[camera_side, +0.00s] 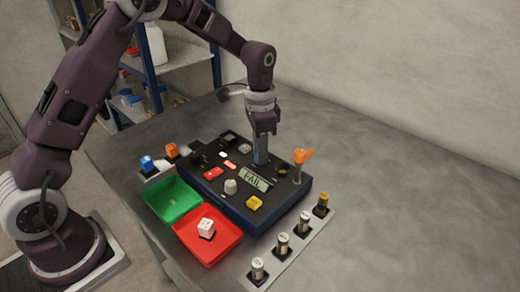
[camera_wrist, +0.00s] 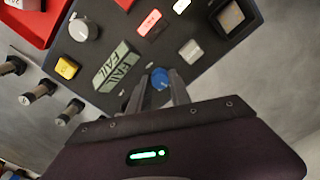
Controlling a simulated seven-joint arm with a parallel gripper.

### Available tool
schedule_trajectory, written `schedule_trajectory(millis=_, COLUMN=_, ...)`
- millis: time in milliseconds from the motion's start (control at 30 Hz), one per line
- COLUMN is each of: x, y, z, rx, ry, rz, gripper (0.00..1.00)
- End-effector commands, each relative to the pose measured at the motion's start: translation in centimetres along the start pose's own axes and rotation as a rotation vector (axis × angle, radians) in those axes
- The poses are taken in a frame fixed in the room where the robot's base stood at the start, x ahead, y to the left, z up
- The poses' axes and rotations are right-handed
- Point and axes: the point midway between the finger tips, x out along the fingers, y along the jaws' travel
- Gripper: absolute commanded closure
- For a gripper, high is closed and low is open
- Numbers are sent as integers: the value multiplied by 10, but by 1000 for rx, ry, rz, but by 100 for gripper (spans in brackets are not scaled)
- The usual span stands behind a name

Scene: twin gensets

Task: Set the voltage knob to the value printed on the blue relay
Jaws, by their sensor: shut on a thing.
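My gripper (camera_side: 261,158) points down over the back part of the dark-topped control panel (camera_side: 215,187). In the wrist view my gripper (camera_wrist: 160,88) is shut on a round blue knob-like part (camera_wrist: 160,76) at the panel. Its lower end is hidden, and I cannot read any mark or setting on it.
In front are a green tray (camera_side: 150,210) and a red tray (camera_side: 190,243) holding a white cube (camera_side: 207,227). Several cylinders (camera_side: 282,243) stand on a strip at right.

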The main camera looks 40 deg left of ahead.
Motion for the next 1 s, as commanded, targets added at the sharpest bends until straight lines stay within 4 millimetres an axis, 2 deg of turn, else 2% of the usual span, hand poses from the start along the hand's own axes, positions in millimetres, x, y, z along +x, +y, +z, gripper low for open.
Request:
schedule_trajectory(millis=500, x=-1, y=0, z=-1, rx=-408, ry=3, rz=-1, gripper=100)
schedule_trajectory(millis=1000, x=-1, y=0, z=-1, rx=-573, ry=3, rz=-1, gripper=100)
